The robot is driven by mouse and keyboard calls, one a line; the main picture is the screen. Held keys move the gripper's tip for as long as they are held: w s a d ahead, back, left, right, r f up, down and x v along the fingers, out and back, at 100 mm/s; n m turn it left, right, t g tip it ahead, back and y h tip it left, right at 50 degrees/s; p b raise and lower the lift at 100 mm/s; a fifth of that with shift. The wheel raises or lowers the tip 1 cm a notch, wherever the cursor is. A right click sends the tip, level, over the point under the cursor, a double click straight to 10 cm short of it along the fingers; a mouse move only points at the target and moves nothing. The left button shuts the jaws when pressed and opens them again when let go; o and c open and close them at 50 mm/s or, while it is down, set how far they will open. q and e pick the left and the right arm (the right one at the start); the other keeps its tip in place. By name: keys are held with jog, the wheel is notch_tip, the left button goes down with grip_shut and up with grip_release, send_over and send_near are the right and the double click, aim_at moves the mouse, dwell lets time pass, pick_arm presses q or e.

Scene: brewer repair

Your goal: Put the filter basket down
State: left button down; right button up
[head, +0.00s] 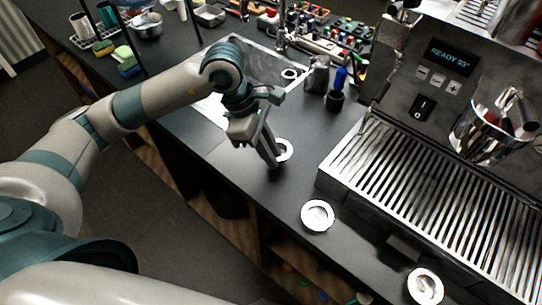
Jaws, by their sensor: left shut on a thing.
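My left gripper (272,158) reaches down over the dark counter, left of the espresso machine (395,85). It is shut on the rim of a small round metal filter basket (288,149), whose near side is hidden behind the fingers. The basket is at or just above the counter top; I cannot tell whether it touches. Two similar round pale metal pieces lie on the counter, one (318,215) in front of the drip tray and one (425,286) at the lower right. My right gripper is not in view.
The slatted drip tray (420,190) lies right of the gripper. A small dark holder with a blue-handled tool (337,90) and a metal jug (317,73) stand behind it. A sink (265,65) is at the back. The counter (245,180) is clear around the gripper.

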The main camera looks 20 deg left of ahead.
pick_arm(q)
jog(key=shift+f+p, duration=0.35)
jog(key=shift+f, duration=0.9)
jog(key=c, duration=1.7)
grip_release()
jog(key=shift+r, duration=0.1)
jog(key=shift+b+v, duration=1.55)
jog(key=shift+v, duration=4.4)
jog(key=shift+s, duration=0.1)
